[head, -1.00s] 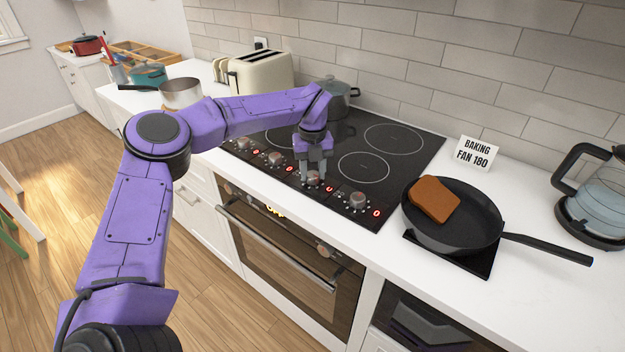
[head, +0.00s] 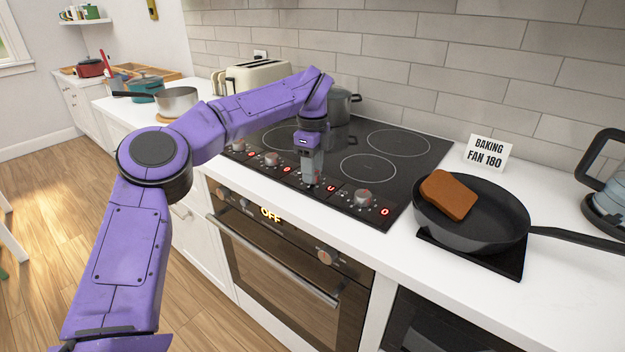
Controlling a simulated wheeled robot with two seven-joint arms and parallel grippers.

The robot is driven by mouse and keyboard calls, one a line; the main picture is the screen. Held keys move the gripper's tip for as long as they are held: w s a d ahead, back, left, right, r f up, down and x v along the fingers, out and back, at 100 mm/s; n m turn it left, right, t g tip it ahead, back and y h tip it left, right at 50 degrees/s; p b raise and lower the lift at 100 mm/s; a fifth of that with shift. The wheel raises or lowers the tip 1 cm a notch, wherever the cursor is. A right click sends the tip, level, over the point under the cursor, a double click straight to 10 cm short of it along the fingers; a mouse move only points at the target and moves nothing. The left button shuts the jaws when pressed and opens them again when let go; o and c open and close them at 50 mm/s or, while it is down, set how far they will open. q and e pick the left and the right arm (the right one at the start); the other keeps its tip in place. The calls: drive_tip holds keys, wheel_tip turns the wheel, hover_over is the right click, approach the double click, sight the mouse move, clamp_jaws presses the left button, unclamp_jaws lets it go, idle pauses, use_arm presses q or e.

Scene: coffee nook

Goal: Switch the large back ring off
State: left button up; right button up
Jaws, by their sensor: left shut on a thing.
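The black glass hob (head: 425,165) has a row of knobs with red displays along its front edge. The large back ring (head: 398,142) at the right is bare. My left gripper (head: 310,183) points down at the third knob from the left and is shut on that knob, which its fingers mostly hide. The display (head: 331,188) beside this knob shows a U-like sign. The rightmost knob (head: 363,197) is free, and its display (head: 385,211) reads 0. Two further knobs (head: 270,159) to the left also show 0. My right gripper is not in view.
A lidded pot (head: 342,103) stands at the back of the hob, partly behind my arm. A frying pan (head: 470,233) holding a brown slab (head: 448,195) stands right of the hob. A sign (head: 488,153) reads BAKING FAN 180. The oven display (head: 271,214) reads OFF.

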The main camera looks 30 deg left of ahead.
use_arm(q)
drive_tip(key=n+b, duration=0.4)
drive_tip(key=shift+f, duration=0.2)
drive_tip(key=shift+r+n+b, duration=0.2)
drive_tip(key=shift+n+b, duration=0.75)
drive_tip(key=shift+n, duration=0.35)
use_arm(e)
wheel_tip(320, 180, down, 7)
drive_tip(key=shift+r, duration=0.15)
use_arm(q)
drive_tip(key=o, duration=1.1)
drive_tip(key=shift+c, duration=0.2)
wheel_tip(320, 180, up, 10)
drive_tip(key=p, duration=0.5)
drive_tip(key=shift+r, duration=0.25)
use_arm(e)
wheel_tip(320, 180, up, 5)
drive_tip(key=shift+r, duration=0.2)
